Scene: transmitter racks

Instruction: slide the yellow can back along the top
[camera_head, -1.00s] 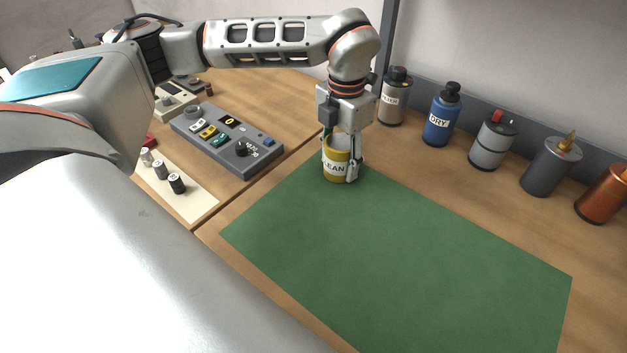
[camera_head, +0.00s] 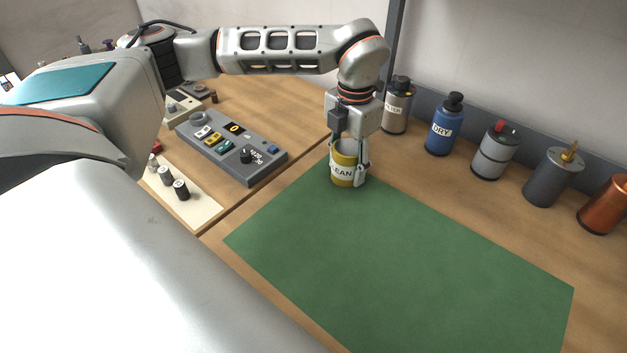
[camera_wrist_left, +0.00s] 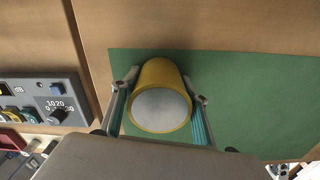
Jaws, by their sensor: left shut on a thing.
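The yellow can (camera_head: 345,173) carries a white label reading "LEAN", its left part covered. It stands upright at the far left corner of the green mat (camera_head: 400,260). My left gripper (camera_head: 349,166) is shut on the can, with a finger on either side of it. In the left wrist view the yellow can (camera_wrist_left: 163,75) sits between the two fingers (camera_wrist_left: 160,108), its pale round top facing the camera. Whether its base touches the mat is hard to tell. My right gripper is not in view.
A row of containers stands along the back wall: a grey-brown can (camera_head: 396,108), a blue "DRY" bottle (camera_head: 444,128), a grey tin (camera_head: 494,155), a dark can (camera_head: 550,180) and a copper one (camera_head: 606,205). A grey control box (camera_head: 230,148) lies left. The mat is otherwise clear.

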